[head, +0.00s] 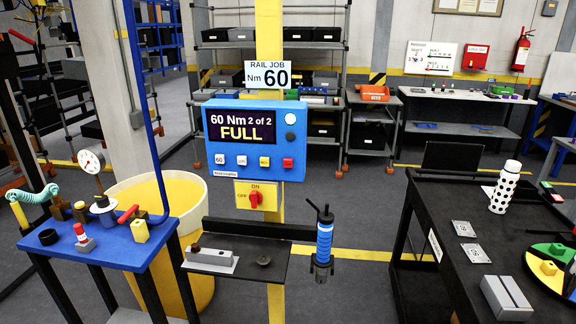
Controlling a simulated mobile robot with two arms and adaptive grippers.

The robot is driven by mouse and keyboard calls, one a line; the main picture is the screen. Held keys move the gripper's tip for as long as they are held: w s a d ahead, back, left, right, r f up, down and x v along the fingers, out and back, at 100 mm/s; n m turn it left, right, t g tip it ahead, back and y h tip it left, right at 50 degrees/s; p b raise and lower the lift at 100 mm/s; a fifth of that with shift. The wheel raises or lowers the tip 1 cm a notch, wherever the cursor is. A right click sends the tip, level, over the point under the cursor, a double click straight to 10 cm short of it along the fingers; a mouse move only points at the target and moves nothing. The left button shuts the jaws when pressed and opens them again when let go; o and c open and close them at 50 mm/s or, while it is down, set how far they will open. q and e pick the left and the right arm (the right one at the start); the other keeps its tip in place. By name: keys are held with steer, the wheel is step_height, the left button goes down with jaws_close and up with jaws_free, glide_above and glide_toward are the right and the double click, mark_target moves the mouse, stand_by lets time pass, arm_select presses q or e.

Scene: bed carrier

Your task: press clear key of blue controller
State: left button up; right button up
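The blue controller (250,179) is mounted on the yellow post in the middle of the head view, facing me. Its dark screen (240,125) reads "60 Nm 2 of 2 FULL". Below the screen is a row of keys: a white key marked 60 (220,159), another pale key (242,160), a yellow key (264,162) and a red key (288,163). The labels on the last three are too small to read, so I cannot tell which is clear. A pale round lamp (290,118) sits at its upper right. Neither of my grippers is in view.
A red rotary switch (255,199) on a yellow plate is below the controller. A blue-gripped tool (323,245) stands upright beside a small dark shelf (250,270). A blue bench (110,247) with small parts is left; a black table (450,235) is right. The space before the controller looks clear.

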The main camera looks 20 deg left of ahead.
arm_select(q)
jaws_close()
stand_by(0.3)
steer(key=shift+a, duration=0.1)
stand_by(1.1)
